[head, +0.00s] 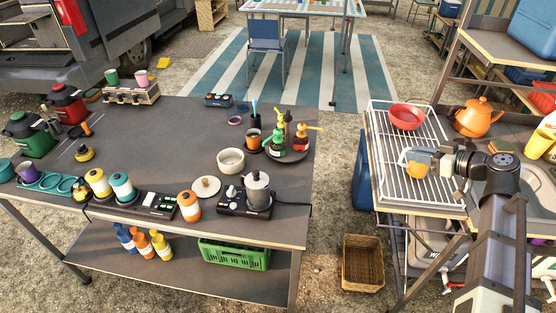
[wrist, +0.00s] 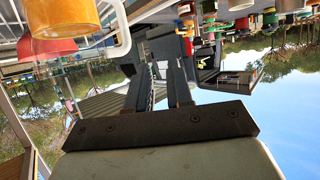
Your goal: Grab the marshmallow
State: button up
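I cannot make out a marshmallow for certain in either view. My gripper (head: 418,155) is over the white wire rack (head: 385,128) on the right-hand stand. Its two dark fingers (wrist: 160,88) show in the wrist view with a gap between them and nothing in the gap. An orange-yellow cup (head: 417,171) is on the rack, close to the gripper and partly hidden by it. The cup (wrist: 66,18) also shows at the upper left of the wrist view, off to the side of the fingers.
A red bowl (head: 407,116) sits on the rack, with an orange kettle (head: 477,117) to its right. The dark table (head: 150,140) at left holds a white bowl (head: 231,161), a moka pot (head: 257,189) and several bottles. A wicker basket (head: 363,262) stands on the ground between.

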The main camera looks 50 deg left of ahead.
jog(key=s+a+r+n+g+h, duration=0.1)
jog(key=s+a+n+g+h, duration=0.4)
jog(key=s+a, duration=1.65)
jog(key=s+a+r+n+h, duration=0.15)
jog(key=s+a+n, duration=0.55)
jog(key=s+a, duration=1.4)
jog(key=w+d+f+n+t+h, duration=0.1)
jog(key=w+f+n+t+h, duration=0.15)
jog(key=w+n, duration=0.25)
jog(key=w+d+f+n+t+h, duration=0.1)
jog(key=w+n+t+h, duration=0.2)
jog(key=w+n+h, duration=0.1)
notch_tip(320, 180, down, 14)
jog(key=n, duration=0.3)
jog(key=shift+w+d, duration=0.1)
jog(key=shift+d, duration=0.05)
